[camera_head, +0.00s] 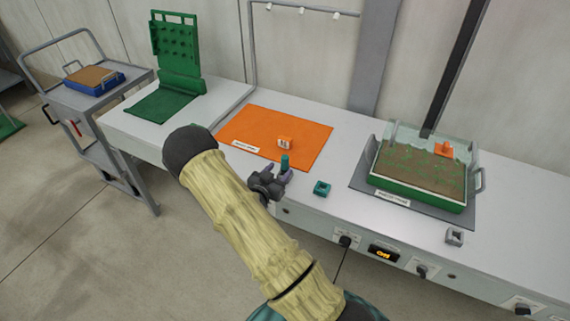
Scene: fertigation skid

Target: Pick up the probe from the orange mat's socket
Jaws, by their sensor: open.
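The orange mat (255,128) lies on the bench, with a white label at its front left edge. A small orange block (285,142) with a pale marked face sits on the mat; I cannot tell whether it is the socket. A small teal upright piece (285,160), possibly the probe, shows at the mat's front edge, right by my fingers. My gripper (281,176) is open at the bench's front edge. I cannot tell whether the teal piece stands between the fingers or just behind them. Its lower part is hidden by the gripper.
A teal square block (322,188) sits right of my gripper, and a grey one (454,237) farther right. A soil tray (466,205) with an orange piece (443,148) stands at right. A green pegboard stand (176,52) is at back left, beside a cart (100,100).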

